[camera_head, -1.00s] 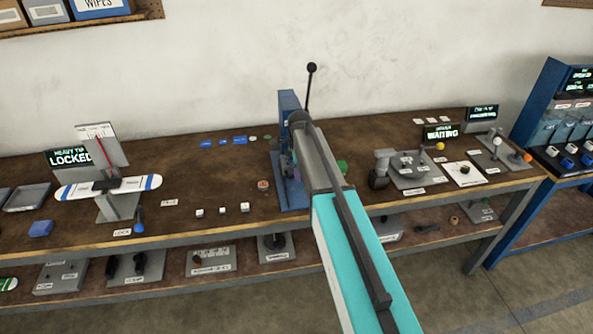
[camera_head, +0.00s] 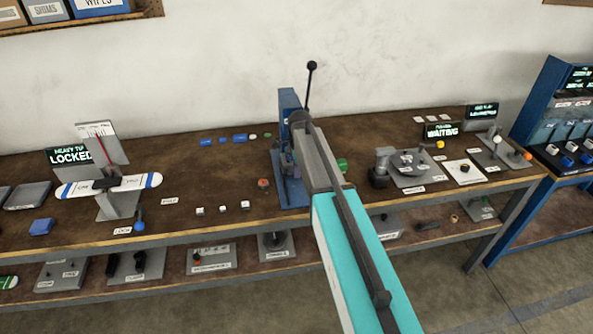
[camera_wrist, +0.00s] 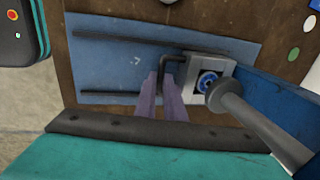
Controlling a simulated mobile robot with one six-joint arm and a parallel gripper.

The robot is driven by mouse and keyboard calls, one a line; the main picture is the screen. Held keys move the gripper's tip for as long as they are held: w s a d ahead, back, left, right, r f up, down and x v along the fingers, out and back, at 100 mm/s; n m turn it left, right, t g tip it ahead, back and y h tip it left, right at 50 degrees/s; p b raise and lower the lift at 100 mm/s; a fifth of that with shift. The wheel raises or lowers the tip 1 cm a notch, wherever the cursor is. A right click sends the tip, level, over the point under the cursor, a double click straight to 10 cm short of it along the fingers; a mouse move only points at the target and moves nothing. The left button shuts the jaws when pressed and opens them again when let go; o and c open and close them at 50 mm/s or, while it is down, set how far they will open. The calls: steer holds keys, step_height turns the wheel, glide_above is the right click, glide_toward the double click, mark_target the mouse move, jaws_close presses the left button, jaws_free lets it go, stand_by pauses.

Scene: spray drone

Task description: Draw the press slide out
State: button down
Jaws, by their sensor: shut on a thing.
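The blue press (camera_head: 289,130) stands on the bench behind my arm, with its black-knobbed lever upright. In the wrist view its blue base plate (camera_wrist: 110,65) carries two dark rails. The press slide (camera_wrist: 222,74), a grey block with a blue round part in it, sits between the rails at the right end, beside the grey ram (camera_wrist: 228,100). A black bent handle (camera_wrist: 177,60) sticks out from the slide's left side. My gripper (camera_wrist: 165,80), with purple fingers, is shut on this handle.
The base plate left of the slide is bare. A tilting stand (camera_head: 115,190) marked LOCKED is at the left. A grey fixture (camera_head: 405,170) stands right of the press. Small white blocks (camera_head: 222,209) lie near the front edge.

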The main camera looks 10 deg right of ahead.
steer(key=s+b, duration=0.2)
steer(key=s, duration=1.3)
steer(key=shift+s+b, duration=0.2)
steer(key=shift+b, duration=0.15)
steer(key=shift+f, duration=0.1)
steer(key=c, duration=1.8)
jaws_free()
steer(key=shift+s, duration=0.1)
steer(key=shift+c, duration=0.2)
steer(key=shift+r, duration=0.2)
step_height(320, 180, up, 13)
steer(key=s+b, duration=0.2)
steer(key=b, duration=0.1)
steer(key=shift+s+r, duration=0.15)
steer(key=shift+s, duration=0.1)
